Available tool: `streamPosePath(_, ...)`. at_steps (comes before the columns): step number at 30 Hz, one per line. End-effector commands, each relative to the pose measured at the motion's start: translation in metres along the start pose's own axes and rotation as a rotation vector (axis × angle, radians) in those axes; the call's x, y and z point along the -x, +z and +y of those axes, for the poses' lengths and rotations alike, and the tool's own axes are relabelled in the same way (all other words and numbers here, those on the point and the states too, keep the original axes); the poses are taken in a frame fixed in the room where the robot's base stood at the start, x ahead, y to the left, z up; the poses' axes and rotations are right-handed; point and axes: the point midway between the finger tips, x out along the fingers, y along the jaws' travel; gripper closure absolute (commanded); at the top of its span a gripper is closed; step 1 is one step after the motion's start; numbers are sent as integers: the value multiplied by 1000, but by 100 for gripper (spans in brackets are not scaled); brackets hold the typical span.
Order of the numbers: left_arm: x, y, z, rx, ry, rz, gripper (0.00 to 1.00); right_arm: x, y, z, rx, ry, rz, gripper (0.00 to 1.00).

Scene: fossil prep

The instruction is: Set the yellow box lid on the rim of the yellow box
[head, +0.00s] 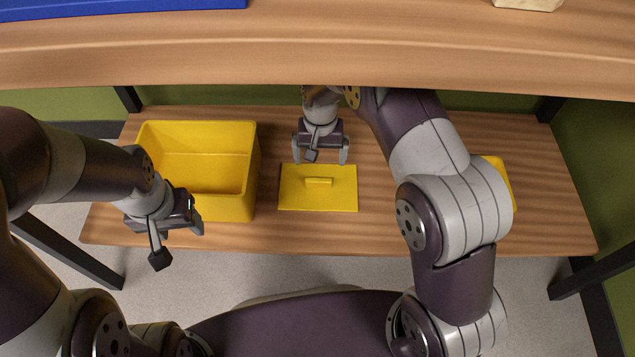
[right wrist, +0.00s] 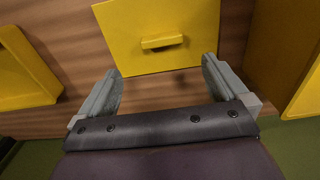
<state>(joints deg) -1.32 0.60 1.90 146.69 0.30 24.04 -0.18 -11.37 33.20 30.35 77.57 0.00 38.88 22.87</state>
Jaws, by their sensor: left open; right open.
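The yellow box lid (head: 318,200) lies flat on the lower wooden shelf, with a small bar handle on top. It also shows in the right wrist view (right wrist: 130,25). The open yellow box (head: 245,205) stands upright to its left, apart from it and apparently empty. Its side shows at the right edge of the right wrist view (right wrist: 300,85). My right gripper (head: 320,157) is open and empty at the lid's far edge, with the handle ahead of its fingers (right wrist: 162,74). My left gripper (head: 178,240) is open and empty at the box's near left corner, partly covering it.
Another yellow object (head: 500,180) lies on the lower shelf at the right, partly hidden by my right arm. An upper wooden shelf (head: 300,60) overhangs the back, with a blue item (head: 120,8) and a pale block (head: 528,4) on it. Bare shelf lies between box and lid.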

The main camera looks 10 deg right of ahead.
Motion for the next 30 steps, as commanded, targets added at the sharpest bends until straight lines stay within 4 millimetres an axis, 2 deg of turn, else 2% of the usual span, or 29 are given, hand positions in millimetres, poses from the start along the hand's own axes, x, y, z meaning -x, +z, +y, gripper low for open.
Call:
streamPosePath(1, -18, 2, 0, 0, 0, 0, 41, -23, 1, 0, 0, 1, -2, 0)
streamPosePath(3, -27, 3, 0, 0, 0, -1, 41, -38, 0, 0, 0, 1, -2, 0)
streamPosePath(8, -41, 5, 0, 0, 0, 0, 41, -55, 1, -1, 0, 0, 1, 0)
streamPosePath(13, -75, 9, 0, 0, 0, 0, 41, -89, 3, -3, -1, 0, -1, 0)
streamPosePath(16, -80, 10, 0, 0, 0, -1, 41, -97, 3, -3, -1, 0, 0, 0)
streamPosePath(21, -76, 9, 0, 0, 0, 0, 41, -93, 3, -3, 0, 0, 0, 0)
streamPosePath(22, -76, 9, 0, 0, 0, 0, 41, -93, 3, -3, 0, 0, 0, 3)
streamPosePath(23, -76, 9, 0, 0, 0, 0, 41, -93, 3, -3, 0, 0, 0, 13)
streamPosePath(27, -76, 9, 0, 0, 0, 0, 41, -93, 3, -3, 0, 0, 0, 59)
streamPosePath(30, -76, 9, 0, 0, 0, 0, 41, -93, 2, -3, 0, 0, 0, 62)
